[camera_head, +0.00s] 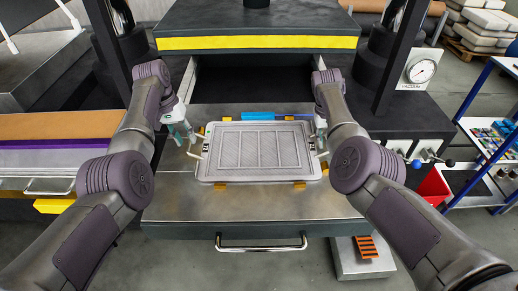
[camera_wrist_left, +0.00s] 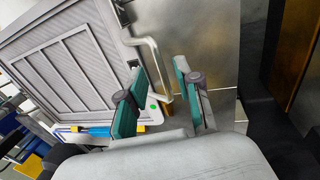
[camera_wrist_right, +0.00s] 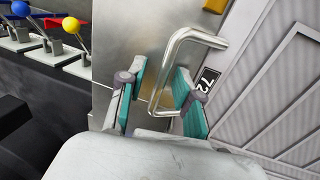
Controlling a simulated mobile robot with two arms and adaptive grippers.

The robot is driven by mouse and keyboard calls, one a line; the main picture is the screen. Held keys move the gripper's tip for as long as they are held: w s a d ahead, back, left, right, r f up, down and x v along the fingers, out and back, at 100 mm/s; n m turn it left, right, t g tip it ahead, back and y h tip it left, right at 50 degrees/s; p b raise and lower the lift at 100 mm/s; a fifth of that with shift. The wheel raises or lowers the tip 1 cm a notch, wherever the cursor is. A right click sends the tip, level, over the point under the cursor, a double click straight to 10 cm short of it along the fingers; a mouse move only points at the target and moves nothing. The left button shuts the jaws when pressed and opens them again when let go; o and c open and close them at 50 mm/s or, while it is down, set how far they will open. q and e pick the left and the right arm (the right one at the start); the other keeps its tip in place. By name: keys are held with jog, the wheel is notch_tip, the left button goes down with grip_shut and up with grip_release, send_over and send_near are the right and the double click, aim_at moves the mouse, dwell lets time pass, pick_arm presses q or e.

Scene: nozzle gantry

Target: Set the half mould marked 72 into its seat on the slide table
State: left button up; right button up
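The half mould (camera_head: 258,150), a grey ribbed plate, lies on the slide table (camera_head: 180,205) among small yellow blocks; I cannot tell if it is fully seated. The label 72 (camera_wrist_right: 208,80) shows beside its handle in the right wrist view. My left gripper (camera_head: 188,138) is open at the mould's left handle (camera_wrist_left: 150,58), whose lower end shows between the fingers (camera_wrist_left: 158,92). My right gripper (camera_wrist_right: 160,95) is open, with the right handle (camera_wrist_right: 170,60) between its fingers. No finger visibly closes on either handle.
A yellow block (camera_head: 220,184) shows at the mould's front edge. A blue bar (camera_head: 258,116) lies behind the mould. The yellow-striped press head (camera_head: 257,43) overhangs the back. Coloured levers (camera_head: 420,162) stand right of the table. The table front, above its bar handle (camera_head: 260,247), is clear.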

jog(key=shift+r, duration=0.1)
pick_arm(q)
notch_tip(320, 180, up, 8)
jog(key=a, duration=0.1)
jog(key=shift+a, duration=0.3)
pick_arm(e)
notch_tip(320, 180, up, 12)
jog(key=a, duration=0.2)
jog(key=shift+a+f, duration=0.2)
pick_arm(q)
jog(key=shift+f, duration=0.1)
pick_arm(e)
jog(key=shift+f, duration=0.15)
